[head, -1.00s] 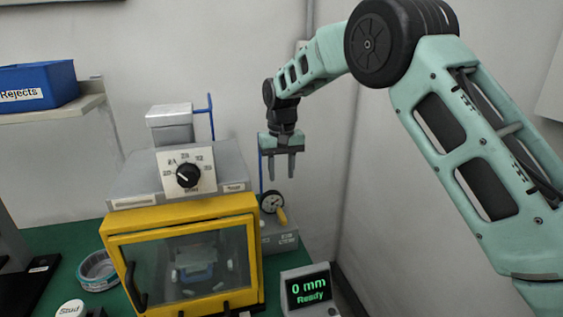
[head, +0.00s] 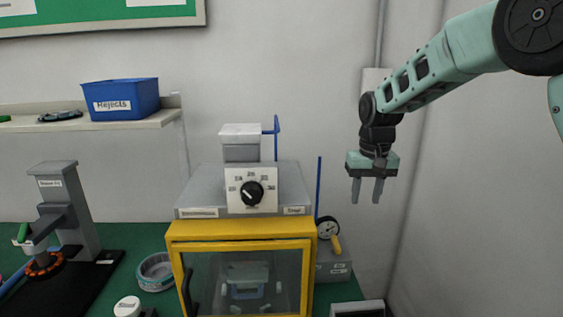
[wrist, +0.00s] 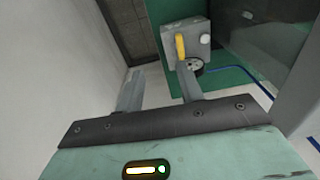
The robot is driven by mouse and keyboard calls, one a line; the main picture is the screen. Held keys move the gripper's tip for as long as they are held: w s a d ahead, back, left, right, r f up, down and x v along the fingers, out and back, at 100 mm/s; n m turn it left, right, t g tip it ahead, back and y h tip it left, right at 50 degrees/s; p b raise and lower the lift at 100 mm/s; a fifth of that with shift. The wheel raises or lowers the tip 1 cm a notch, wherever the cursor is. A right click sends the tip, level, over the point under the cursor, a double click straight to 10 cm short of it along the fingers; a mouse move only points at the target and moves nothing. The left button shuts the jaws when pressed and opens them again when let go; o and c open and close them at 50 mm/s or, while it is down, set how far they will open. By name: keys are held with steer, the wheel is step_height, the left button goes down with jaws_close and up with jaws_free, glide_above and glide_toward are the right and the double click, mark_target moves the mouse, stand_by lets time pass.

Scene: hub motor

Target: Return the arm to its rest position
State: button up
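My gripper (head: 367,190) hangs at the right in the head view, fingers pointing down, in front of the bare wall. Its two grey fingers are apart with nothing between them. In the wrist view the open fingers (wrist: 160,88) point toward the floor and the bench edge. The gripper is above and to the right of the grey box with the gauge and yellow lever (head: 334,262), and touches nothing.
A yellow-framed machine with a glass door (head: 240,231) and a dial on top stands on the green bench (head: 110,236). A blue Rejects bin (head: 120,99) sits on a shelf. A black-based press (head: 72,215) stands at left. The air around my gripper is clear.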

steer(key=s+d+f+t, duration=0.15)
steer(key=s+d, duration=0.25)
steer(key=s, duration=0.8)
steer(key=s+d+f+t, duration=0.1)
steer(key=s+d+f, duration=0.25)
steer(key=s, duration=0.85)
steer(key=s+a+r+n+g, duration=0.1)
steer(key=s+a+n, duration=0.3)
steer(key=a, duration=0.5)
steer(key=s+a+r+n+g, duration=0.2)
steer(key=s+a+n, duration=0.2)
steer(key=s+a, duration=0.4)
steer(key=shift+s+a, duration=0.35)
steer(key=shift+s, duration=0.4)
